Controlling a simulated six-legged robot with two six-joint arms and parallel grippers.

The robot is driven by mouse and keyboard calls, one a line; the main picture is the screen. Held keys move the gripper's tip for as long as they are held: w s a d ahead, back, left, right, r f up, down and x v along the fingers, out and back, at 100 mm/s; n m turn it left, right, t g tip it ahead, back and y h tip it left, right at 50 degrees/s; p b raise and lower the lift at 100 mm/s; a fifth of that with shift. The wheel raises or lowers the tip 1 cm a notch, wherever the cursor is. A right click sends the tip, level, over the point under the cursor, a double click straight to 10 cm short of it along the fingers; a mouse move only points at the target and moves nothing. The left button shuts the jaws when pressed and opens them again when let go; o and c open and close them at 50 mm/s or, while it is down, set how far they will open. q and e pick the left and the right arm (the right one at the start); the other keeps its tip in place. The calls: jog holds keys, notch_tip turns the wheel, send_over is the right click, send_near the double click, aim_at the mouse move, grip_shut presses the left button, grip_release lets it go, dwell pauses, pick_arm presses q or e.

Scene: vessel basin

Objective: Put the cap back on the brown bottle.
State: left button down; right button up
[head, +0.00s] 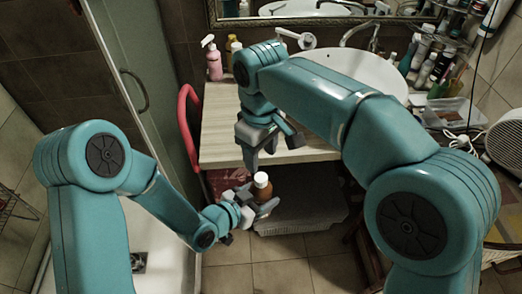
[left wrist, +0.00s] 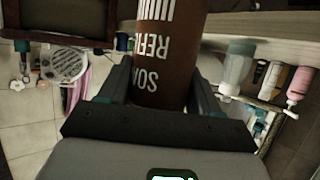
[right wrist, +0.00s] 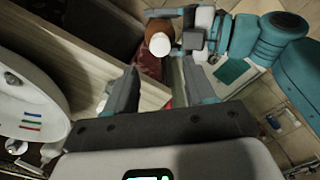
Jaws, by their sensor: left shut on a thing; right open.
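The brown bottle (head: 263,189) is upright in my left gripper (head: 256,207), in front of the wooden counter's edge. In the left wrist view its brown body (left wrist: 168,50) with white lettering stands between the two fingers. A pale round top shows on the bottle (right wrist: 158,44) in the right wrist view. I cannot tell whether this top is the cap or the bare neck. My right gripper (head: 266,150) is open, above and close to the bottle, near the counter's front edge. In the right wrist view nothing is between its fingers (right wrist: 160,80).
The wooden counter (head: 220,130) lies behind the bottle, with a pink pump bottle (head: 214,63) at its back left. A white basin (head: 372,72) and several toiletries (head: 430,65) are at the right. A red curved thing (head: 187,115) stands left of the counter.

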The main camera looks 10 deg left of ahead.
aim_at(261, 177)
notch_tip(261, 177, down, 8)
jog(key=shift+f, duration=0.1)
dwell(0.4)
grip_shut()
jog(key=shift+o, duration=0.7)
grip_release()
